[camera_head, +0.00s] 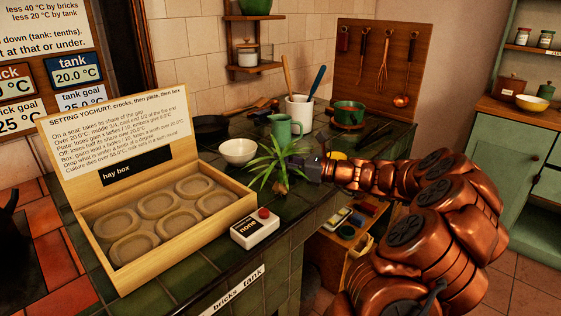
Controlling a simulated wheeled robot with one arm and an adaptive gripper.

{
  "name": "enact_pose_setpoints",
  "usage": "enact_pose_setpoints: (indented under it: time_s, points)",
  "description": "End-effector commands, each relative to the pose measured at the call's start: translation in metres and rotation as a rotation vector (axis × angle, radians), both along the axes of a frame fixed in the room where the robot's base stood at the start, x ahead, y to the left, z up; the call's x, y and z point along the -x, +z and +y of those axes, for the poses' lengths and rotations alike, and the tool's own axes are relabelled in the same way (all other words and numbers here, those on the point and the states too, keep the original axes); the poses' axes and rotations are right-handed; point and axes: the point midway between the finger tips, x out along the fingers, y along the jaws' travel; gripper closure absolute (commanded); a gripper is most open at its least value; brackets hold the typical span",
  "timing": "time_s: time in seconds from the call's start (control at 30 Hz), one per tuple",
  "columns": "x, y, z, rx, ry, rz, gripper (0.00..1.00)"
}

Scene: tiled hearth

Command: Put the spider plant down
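The spider plant (275,168) has long, thin green leaves and a small brownish base. It is over the dark green tiled counter (208,262), near its front edge and right of the hay box. My gripper (303,166) reaches in from the right at the plant's right side, its dark end among the leaves. The leaves hide the fingertips, so I cannot see whether they close on the plant. I cannot tell whether the plant's base touches the counter or hangs just above it.
The open hay box (86,224) with several empty hollows fills the counter's left. A white box with a red button (255,230) stands in front of the plant. A white bowl (238,151), green jug (285,131) and utensil crock (299,109) stand behind. Little bare counter surrounds the plant.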

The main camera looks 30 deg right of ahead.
Motion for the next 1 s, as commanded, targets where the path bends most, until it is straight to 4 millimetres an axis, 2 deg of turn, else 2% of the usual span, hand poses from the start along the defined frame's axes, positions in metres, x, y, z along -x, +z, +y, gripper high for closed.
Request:
enact_pose_setpoints:
  time_s: [0.03,0.2,0.57,0.77,1.0]
  points:
    - [0.0,0.0,0.0,0.0,0.0,0.0,0.72]
    - [0.0,0.0,0.0,0.0,0.0,0.0,0.55]
    - [0.0,0.002,0.0,0.001,0.0,0.0,0.55]
    - [0.019,0.003,-0.016,0.001,-0.005,0.001,0.55]
    - [0.058,0.003,-0.043,0.001,-0.005,0.0,0.55]
